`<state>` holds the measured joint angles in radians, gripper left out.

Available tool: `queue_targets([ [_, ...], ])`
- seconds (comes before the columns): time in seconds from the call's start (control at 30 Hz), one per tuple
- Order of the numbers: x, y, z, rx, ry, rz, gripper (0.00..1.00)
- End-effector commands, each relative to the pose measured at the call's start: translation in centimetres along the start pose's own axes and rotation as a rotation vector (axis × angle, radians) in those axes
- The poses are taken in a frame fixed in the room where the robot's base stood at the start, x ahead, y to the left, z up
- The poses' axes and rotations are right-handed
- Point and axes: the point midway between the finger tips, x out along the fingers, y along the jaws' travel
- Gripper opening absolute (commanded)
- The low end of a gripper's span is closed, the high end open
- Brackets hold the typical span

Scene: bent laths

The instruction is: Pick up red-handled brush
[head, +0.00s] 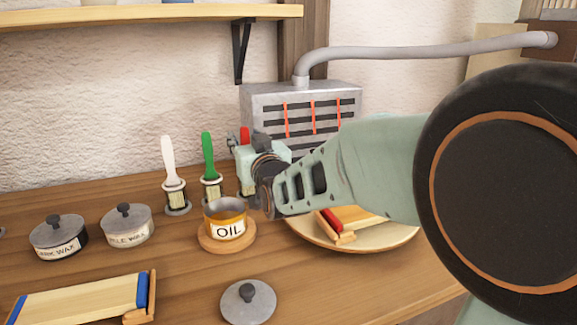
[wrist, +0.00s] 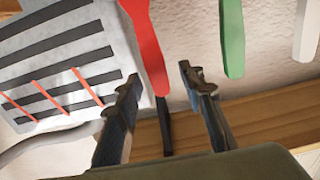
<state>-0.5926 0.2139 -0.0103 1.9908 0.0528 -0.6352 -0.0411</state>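The red-handled brush shows in the head view as a red handle top (head: 245,135), with most of the brush hidden behind my gripper. In the wrist view its red handle (wrist: 149,50) comes down from the top edge towards the gap between my fingers. My gripper (head: 250,148) is at this brush in the head view. In the wrist view my gripper (wrist: 160,80) is open, with one finger on each side of the handle's lower end. The handle looks clear of both fingers.
A green-handled brush (head: 208,157) and a white-handled brush (head: 168,160) stand to the left. An oil pot (head: 226,210) sits in front on a wooden disc. A grey slotted box (head: 300,95) stands behind. A round plate (head: 375,240) with a lath lies at right.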

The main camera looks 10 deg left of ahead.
Motion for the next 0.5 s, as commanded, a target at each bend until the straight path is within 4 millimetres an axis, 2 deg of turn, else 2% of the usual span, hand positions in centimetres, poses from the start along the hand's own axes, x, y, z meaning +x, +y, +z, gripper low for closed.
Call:
queue_targets([
  [0.17,1.8,0.1,0.1,0.001,-0.001,0.001,0.36],
  [0.43,2.0,0.1,0.0,0.001,0.0,0.001,0.36],
  [0.5,2.0,0.1,0.0,0.001,-0.001,0.001,0.3],
])
